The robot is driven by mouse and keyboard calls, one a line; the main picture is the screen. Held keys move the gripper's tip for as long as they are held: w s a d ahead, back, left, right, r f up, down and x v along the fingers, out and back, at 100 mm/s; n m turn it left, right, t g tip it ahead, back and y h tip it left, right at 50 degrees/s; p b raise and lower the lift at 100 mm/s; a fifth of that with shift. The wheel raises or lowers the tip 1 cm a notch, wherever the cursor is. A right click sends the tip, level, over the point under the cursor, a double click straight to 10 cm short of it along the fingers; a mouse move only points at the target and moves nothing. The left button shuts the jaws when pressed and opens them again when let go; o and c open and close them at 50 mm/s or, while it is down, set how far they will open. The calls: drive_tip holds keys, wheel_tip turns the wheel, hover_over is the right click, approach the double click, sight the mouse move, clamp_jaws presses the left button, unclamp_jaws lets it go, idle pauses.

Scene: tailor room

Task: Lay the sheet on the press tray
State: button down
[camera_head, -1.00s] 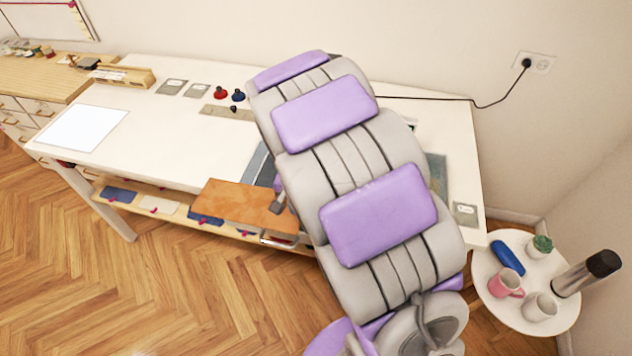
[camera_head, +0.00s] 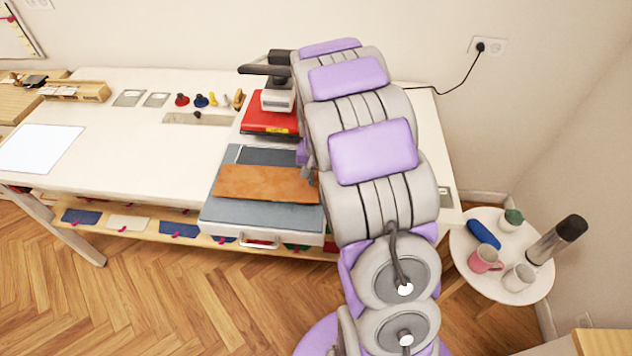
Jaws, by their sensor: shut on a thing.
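A brown leather-like sheet (camera_head: 265,184) is over the middle of the press tray (camera_head: 258,214), roughly level. The tray is a grey-blue slab with a white front and a metal handle, at the near edge of the white table. I cannot tell whether the sheet touches the tray or hovers just above it. My gripper (camera_head: 311,172) is at the sheet's right edge and shut on it. My grey and purple arm hides most of the gripper and the tray's right side.
The press (camera_head: 274,112), with its red base and dark handle, stands behind the tray. Small stamps (camera_head: 201,100) and a ruler-like strip (camera_head: 200,119) lie left of it. White paper (camera_head: 40,148) lies far left. A round side table (camera_head: 463,253) with mugs and a flask stands right.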

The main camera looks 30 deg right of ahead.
drive_tip(key=d+f, duration=0.2)
drive_tip(key=shift+d+f, duration=0.15)
drive_tip(key=shift+d, duration=0.4)
drive_tip(key=c, duration=1.5)
unclamp_jaws()
drive_tip(key=shift+a+f, duration=0.1)
drive_tip(key=shift+a, duration=0.25)
drive_tip(key=o, duration=0.3)
drive_tip(key=shift+a, duration=0.85)
drive_tip(key=shift+o, duration=0.8)
drive_tip(key=shift+a, duration=0.15)
drive_tip(key=shift+d, duration=0.75)
drive_tip(key=shift+d+r, duration=0.3)
wheel_tip(320, 180, up, 11)
drive_tip(key=a+p, duration=0.1)
drive_tip(key=p, duration=0.1)
drive_tip(key=s+a+r+n, duration=0.1)
drive_tip(key=s+a+r, duration=0.2)
drive_tip(key=s+a, duration=0.3)
drive_tip(key=s+a+r+n, duration=0.2)
drive_tip(key=s+a+r, duration=0.2)
drive_tip(key=s, duration=0.4)
drive_tip(key=s+a+n+g, duration=0.1)
drive_tip(key=s+a+n, duration=0.1)
drive_tip(key=s, duration=0.7)
drive_tip(key=s+a+n, duration=0.1)
drive_tip(key=s, duration=0.8)
drive_tip(key=shift+a+f+n+g+b, duration=0.15)
drive_tip(key=shift+a+n+g+b, duration=0.15)
drive_tip(key=shift+a+n+g, duration=0.1)
